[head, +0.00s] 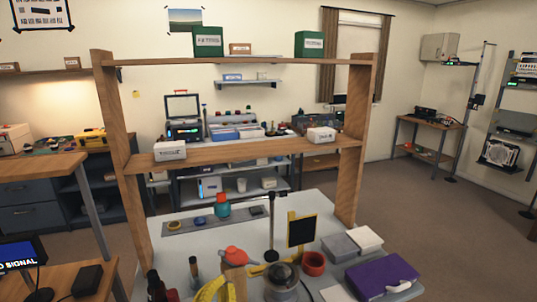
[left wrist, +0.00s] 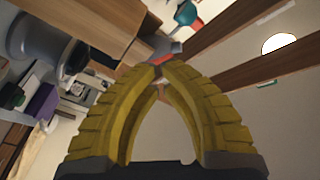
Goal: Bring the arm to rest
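My left gripper (head: 224,281) shows at the bottom of the head view, low over the near part of the light workbench (head: 185,248). Its yellow ribbed fingers also fill the middle of the left wrist view (left wrist: 160,72). They lean together and their tips appear to meet, with an empty gap lower between them. I see nothing held. An orange-red rounded thing (head: 235,255) stands just beyond the gripper. My right gripper is in neither view.
A wooden shelf frame (head: 232,150) rises over the bench. Near the gripper stand a clear-domed round thing (head: 282,279), a red ring (head: 313,264), a dark panel on a yellow stand (head: 302,230), grey boxes (head: 339,247) and a purple case (head: 380,277). Dark bottles (head: 155,286) stand left.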

